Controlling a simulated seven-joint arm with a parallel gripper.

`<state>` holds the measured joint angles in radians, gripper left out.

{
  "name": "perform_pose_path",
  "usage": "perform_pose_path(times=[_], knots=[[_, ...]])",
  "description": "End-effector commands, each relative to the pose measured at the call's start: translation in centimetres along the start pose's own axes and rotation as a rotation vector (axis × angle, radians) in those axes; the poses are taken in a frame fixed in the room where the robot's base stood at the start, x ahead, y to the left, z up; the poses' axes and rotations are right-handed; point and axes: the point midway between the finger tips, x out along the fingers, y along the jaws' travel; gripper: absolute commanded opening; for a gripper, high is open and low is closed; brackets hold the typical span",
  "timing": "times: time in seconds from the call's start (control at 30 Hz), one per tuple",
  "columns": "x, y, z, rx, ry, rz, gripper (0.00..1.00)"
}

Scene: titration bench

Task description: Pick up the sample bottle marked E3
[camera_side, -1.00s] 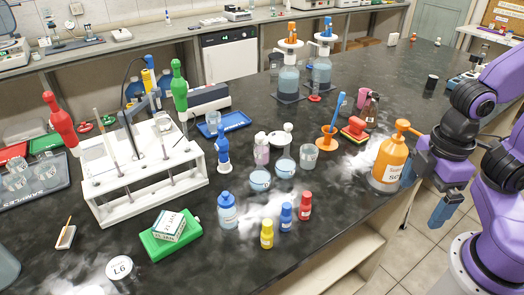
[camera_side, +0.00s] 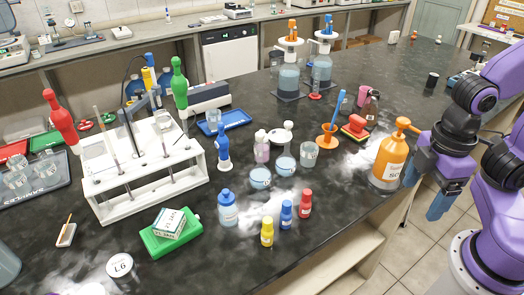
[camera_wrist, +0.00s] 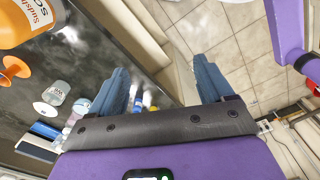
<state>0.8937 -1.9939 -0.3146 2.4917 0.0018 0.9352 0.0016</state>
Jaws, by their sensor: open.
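Small capped bottles with white labels stand on the bench: yellow (camera_side: 267,232), blue (camera_side: 286,215) and red (camera_side: 305,204). A larger pale bottle with a blue cap (camera_side: 228,208) stands left of them. I cannot read E3 on any label. My gripper (camera_side: 424,190) is open and empty, beside the orange pump bottle (camera_side: 389,160) at the bench's right edge, well right of the small bottles. In the wrist view its two blue fingers (camera_wrist: 160,66) are spread apart, with small blue and yellow shapes visible farther off between them.
A green box (camera_side: 170,238) lies to the left. The dark bench between the red bottle and the orange pump bottle is clear.

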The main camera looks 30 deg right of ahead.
Motion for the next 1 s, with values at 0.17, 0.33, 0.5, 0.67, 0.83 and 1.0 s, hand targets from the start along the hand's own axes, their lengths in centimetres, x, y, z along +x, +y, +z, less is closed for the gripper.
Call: perform_pose_path(times=[0.17, 0.33, 0.5, 0.67, 0.83, 1.0], knots=[[-2.9, 0.0, -0.2, 0.000, 0.009, 0.000, 0.80], [-4.8, 0.1, -1.2, 0.090, -0.012, -0.034, 0.80], [-5.0, 0.5, -3.6, 0.295, -0.039, -0.116, 0.80], [-5.3, 1.5, -6.8, 0.538, -0.065, -0.215, 0.80], [-5.5, 3.8, -11.3, 0.867, -0.102, -0.358, 0.80], [-5.6, 7.5, -15.9, 1.198, -0.133, -0.517, 0.80]])
